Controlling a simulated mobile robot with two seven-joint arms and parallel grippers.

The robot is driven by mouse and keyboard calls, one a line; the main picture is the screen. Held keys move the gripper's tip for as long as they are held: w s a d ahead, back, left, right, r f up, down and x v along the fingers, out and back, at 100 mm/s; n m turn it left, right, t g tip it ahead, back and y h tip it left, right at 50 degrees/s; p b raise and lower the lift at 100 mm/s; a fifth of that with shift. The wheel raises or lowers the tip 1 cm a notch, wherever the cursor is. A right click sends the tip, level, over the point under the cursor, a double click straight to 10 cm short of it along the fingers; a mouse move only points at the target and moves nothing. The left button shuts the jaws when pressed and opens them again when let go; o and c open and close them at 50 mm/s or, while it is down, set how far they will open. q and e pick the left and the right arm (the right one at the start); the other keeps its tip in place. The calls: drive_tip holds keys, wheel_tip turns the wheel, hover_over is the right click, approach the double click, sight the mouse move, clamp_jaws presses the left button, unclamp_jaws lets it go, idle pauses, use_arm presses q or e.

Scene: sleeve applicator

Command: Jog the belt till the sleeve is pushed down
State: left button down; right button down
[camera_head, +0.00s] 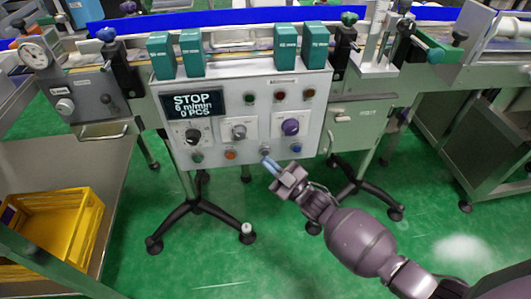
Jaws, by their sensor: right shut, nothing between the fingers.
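The control panel (260,85) faces me on the front of the machine. Its display (194,103) reads STOP, 6 m/min and what looks like 0 PCS. A grey button (265,151) sits in the panel's bottom row, between an orange button (231,155) and a blue button (297,149). My right gripper (269,163) is shut and empty, its bluish fingertips just below the grey button; I cannot tell whether they touch it. The belt line (235,48) runs behind the panel, partly hidden by teal blocks (161,56). I cannot make out a sleeve. My left gripper is out of view.
Black, grey and purple knobs (290,127) sit above the bottom buttons. A dial gauge (33,56) is at the left end. A yellow crate (88,215) stands at lower left. Black-footed stand legs (205,208) reach the green floor below the panel.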

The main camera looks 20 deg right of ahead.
drive_tip(key=shift+w, duration=0.2)
idle(0.6)
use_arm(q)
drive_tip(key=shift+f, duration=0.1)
use_arm(e)
drive_tip(key=shift+w+d, duration=0.15)
drive_tip(key=shift+w, duration=0.05)
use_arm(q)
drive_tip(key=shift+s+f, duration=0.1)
use_arm(e)
drive_tip(key=shift+w+d, duration=0.1)
drive_tip(key=shift+w, duration=0.3)
idle(0.6)
drive_tip(key=shift+s, duration=0.1)
idle(0.4)
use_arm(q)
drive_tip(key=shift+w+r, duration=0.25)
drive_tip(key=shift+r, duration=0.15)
use_arm(e)
drive_tip(key=shift+s+a, duration=0.25)
drive_tip(key=shift+s, duration=0.45)
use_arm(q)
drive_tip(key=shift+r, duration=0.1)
